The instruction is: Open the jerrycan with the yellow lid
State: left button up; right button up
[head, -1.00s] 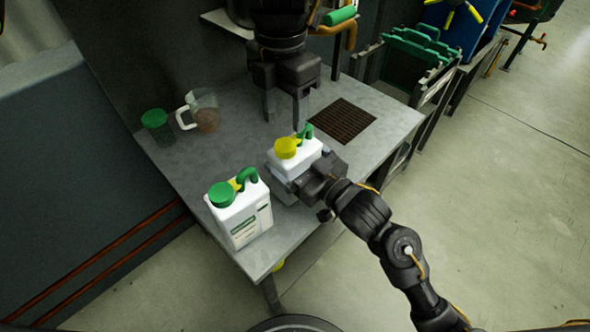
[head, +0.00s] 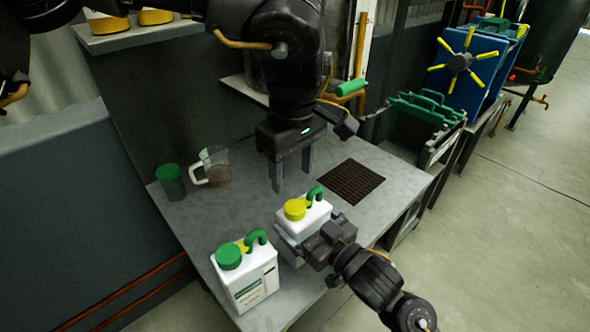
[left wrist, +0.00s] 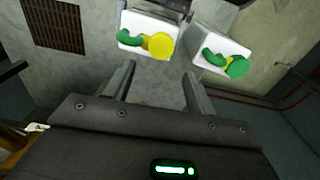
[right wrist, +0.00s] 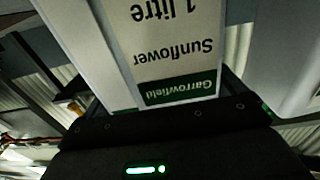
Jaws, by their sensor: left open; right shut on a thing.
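The white jerrycan (head: 308,219) with the yellow lid (head: 295,209) and a green handle stands upright on the grey metal table. My right gripper (head: 306,246) is shut on its body from the front right. The right wrist view shows its label (right wrist: 178,45) close between the fingers. My left gripper (head: 292,178) is open and empty, fingers pointing down, above the table behind the jerrycan. In the left wrist view the yellow lid (left wrist: 161,46) is just beyond the open fingers (left wrist: 158,88), apart from them.
A second white jerrycan (head: 248,285) with a green lid (head: 229,256) stands to the front left. A green-lidded jar (head: 172,183) and a clear jug (head: 213,168) stand at the back left. A brown grate (head: 350,181) lies on the table (head: 215,220) at right.

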aim_at(295, 206)
pick_arm(q)
jog(key=m, duration=0.4)
jog(key=shift+s+f, duration=0.1)
jog(key=shift+f, duration=0.05)
jog(key=m, duration=0.5)
jog(key=shift+s+d, duration=0.1)
jog(key=shift+d, duration=0.05)
jog(key=shift+f, duration=4)
